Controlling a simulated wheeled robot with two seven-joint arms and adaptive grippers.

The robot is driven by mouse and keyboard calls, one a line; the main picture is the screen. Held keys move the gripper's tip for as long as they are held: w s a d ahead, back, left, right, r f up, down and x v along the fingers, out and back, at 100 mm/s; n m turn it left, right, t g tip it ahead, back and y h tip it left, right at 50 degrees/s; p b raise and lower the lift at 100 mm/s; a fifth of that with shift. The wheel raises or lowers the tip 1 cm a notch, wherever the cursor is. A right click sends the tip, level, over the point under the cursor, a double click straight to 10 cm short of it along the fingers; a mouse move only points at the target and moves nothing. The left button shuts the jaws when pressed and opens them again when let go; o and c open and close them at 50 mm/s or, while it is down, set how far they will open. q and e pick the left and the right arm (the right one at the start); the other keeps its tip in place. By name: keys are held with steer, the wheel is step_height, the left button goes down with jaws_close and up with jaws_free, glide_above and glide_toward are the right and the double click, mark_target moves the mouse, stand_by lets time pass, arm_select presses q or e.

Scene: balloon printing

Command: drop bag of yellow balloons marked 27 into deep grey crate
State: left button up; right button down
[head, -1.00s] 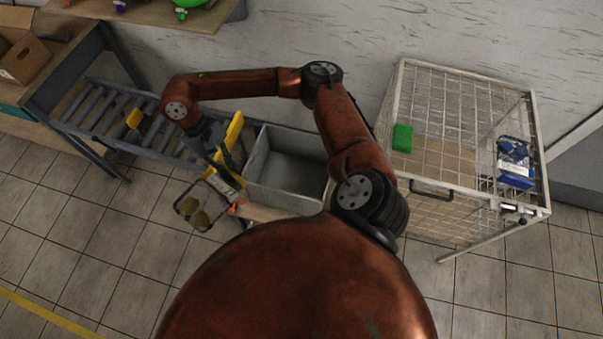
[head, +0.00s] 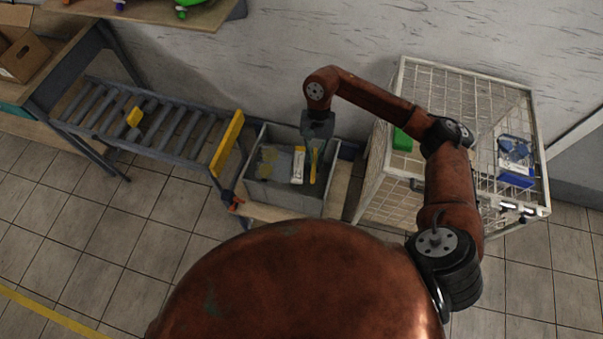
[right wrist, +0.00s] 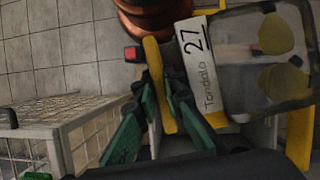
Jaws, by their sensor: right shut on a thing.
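The deep grey crate (head: 283,199) stands in the middle of the head view, open at the top. The clear bag of yellow balloons (head: 267,161) with a white label shows within the crate's opening; how deep it hangs is hard to tell. My right gripper (head: 313,158) is over the crate's right part, shut on the bag's label side. In the right wrist view the bag (right wrist: 275,60) hangs at upper right, its label reading 27 and Tondolo, beside the green fingers (right wrist: 163,85) and a yellow strip. My left gripper is not in view.
A roller conveyor (head: 145,127) with a yellow end bar (head: 227,143) stands left of the crate. A white wire cage (head: 385,195) stands to its right, with a green block (head: 402,140) and blue packs (head: 515,180). A cardboard box (head: 24,60) is far left.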

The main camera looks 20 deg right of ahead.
arm_select(q)
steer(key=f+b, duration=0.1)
steer(key=b, duration=0.1)
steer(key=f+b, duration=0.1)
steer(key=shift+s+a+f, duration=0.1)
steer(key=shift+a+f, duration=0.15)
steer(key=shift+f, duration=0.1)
arm_select(e)
steer(key=w+a+f+m+t+y, duration=0.1)
steer(key=w+a+f+m+t, duration=0.2)
steer(key=f+m, duration=0.6)
steer(key=w+a+f+m+t, duration=0.3)
steer(key=a+f+m+t, duration=0.1)
steer(key=f+m, duration=0.5)
steer(key=m, duration=0.2)
steer(key=shift+w+a+f+m+y, duration=0.2)
steer(key=shift+a+f+m+y, duration=0.1)
steer(key=shift+f+y, duration=0.1)
steer(key=c, duration=1.9)
jaws_free()
steer(key=shift+c, duration=0.2)
